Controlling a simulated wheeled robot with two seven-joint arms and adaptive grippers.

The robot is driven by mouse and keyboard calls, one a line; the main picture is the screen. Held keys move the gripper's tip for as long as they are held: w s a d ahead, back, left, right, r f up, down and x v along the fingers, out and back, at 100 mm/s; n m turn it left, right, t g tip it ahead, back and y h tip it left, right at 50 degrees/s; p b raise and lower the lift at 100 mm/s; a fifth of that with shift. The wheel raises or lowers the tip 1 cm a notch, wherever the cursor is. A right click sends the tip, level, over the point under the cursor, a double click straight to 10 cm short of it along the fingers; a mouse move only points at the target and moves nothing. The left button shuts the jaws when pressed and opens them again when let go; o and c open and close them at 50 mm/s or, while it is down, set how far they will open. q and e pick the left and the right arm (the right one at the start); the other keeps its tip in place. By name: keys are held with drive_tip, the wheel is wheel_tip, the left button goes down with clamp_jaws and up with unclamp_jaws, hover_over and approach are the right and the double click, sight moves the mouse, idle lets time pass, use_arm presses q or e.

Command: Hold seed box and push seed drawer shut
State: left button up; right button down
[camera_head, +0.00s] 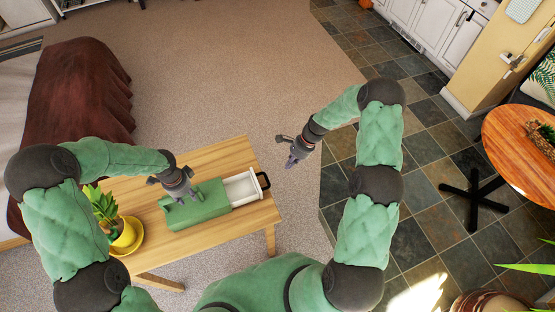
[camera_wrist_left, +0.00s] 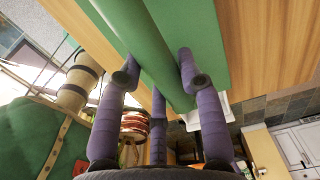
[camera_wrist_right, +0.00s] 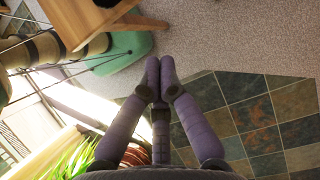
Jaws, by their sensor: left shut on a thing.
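The green seed box (camera_head: 212,203) lies on the wooden table. Its white seed drawer (camera_head: 241,187) is pulled out to the right, with a dark handle (camera_head: 264,180) at its end. My left gripper (camera_head: 181,196) is shut on the rounded raised bar on top of the seed box, which also shows between its fingers in the left wrist view (camera_wrist_left: 150,45). My right gripper (camera_head: 291,160) is shut and empty, in the air to the right of the drawer handle and apart from it. Its fingertips meet in the right wrist view (camera_wrist_right: 160,78).
A potted plant in a yellow pot (camera_head: 125,235) stands on the table (camera_head: 225,157) to the left of the box. A round orange table (camera_head: 515,140) stands at the far right. The floor beyond the table's right end is clear.

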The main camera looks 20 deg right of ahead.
sight(255, 182)
drive_tip(key=a+f, duration=0.4)
drive_tip(key=a, duration=0.2)
drive_tip(key=shift+a, duration=0.15)
drive_tip(key=a, duration=1.2)
drive_tip(key=shift+s+a, duration=0.15)
drive_tip(key=shift+a, duration=0.2)
drive_tip(key=shift+f, duration=0.1)
drive_tip(key=d, duration=0.4)
drive_tip(key=shift+d+f, duration=0.1)
drive_tip(key=shift+f, duration=0.2)
drive_tip(key=v, duration=1)
drive_tip(key=shift+w, duration=0.2)
